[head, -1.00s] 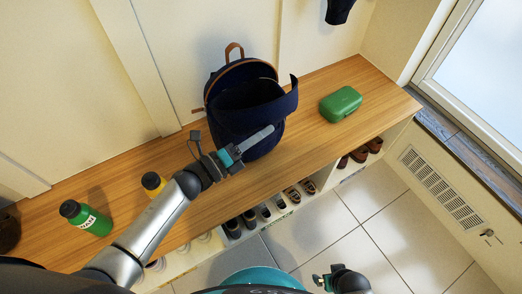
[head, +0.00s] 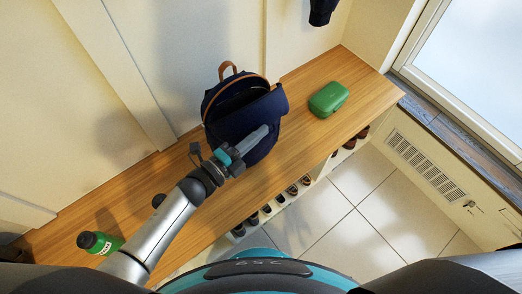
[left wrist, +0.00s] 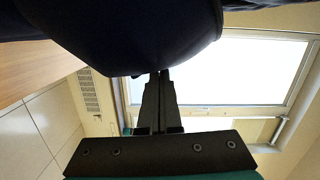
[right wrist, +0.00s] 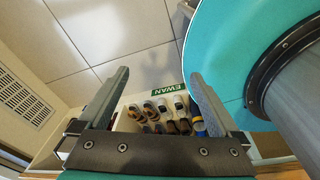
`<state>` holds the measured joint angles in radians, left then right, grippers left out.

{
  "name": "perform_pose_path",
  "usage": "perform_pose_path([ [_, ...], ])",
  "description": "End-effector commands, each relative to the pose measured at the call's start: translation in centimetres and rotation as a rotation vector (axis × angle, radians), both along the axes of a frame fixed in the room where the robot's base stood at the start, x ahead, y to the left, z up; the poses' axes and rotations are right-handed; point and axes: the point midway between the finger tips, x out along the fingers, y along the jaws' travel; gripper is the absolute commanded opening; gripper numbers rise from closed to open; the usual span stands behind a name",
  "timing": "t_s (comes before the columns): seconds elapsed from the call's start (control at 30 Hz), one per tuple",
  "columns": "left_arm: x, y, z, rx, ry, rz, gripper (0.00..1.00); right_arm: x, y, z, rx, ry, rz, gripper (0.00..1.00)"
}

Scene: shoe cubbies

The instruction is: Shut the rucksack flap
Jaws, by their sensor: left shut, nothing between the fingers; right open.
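The navy rucksack (head: 246,140) stands upright on the wooden bench, with a tan handle and trim at its top. Its flap (head: 262,108) is partly raised and leans over the front of the dark opening (head: 236,94), which still shows a gap at the back. My left gripper (head: 260,134) is shut and empty at the rucksack's front, just below the flap. In the left wrist view its fingertips (left wrist: 160,76) meet the edge of navy cloth (left wrist: 140,45); whether they press on it I cannot tell. My right gripper (right wrist: 157,88) is open and empty, away from the rucksack.
A green case (head: 328,99) lies on the bench (head: 300,135) right of the rucksack. Shoes fill the cubbies (right wrist: 165,112) below. The bench between rucksack and case is clear.

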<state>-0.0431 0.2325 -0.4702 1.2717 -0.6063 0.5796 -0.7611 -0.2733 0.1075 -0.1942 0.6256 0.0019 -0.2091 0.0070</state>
Motion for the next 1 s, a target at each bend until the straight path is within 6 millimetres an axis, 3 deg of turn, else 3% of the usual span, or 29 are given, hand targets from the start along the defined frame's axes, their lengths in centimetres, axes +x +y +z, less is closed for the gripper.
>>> perform_pose_path([
  [0.03,-0.2,0.2,0.4,-0.009,0.016,0.0,0.0,-1.1,0.9,0.5,0.012,0.017,0.001,1.0],
  [0.27,0.7,0.9,1.0,-0.034,0.052,0.0,0.0,-1.0,0.8,1.1,0.009,0.017,0.002,1.0],
  [0.53,2.6,2.3,1.9,-0.17,0.242,-0.001,0.0,-2.3,1.4,2.7,0.014,0.039,0.006,1.0],
  [1.0,4.6,3.8,1.8,-0.257,0.364,0.002,0.0,-2.8,2.6,2.4,0.031,0.049,0.005,1.0],
])
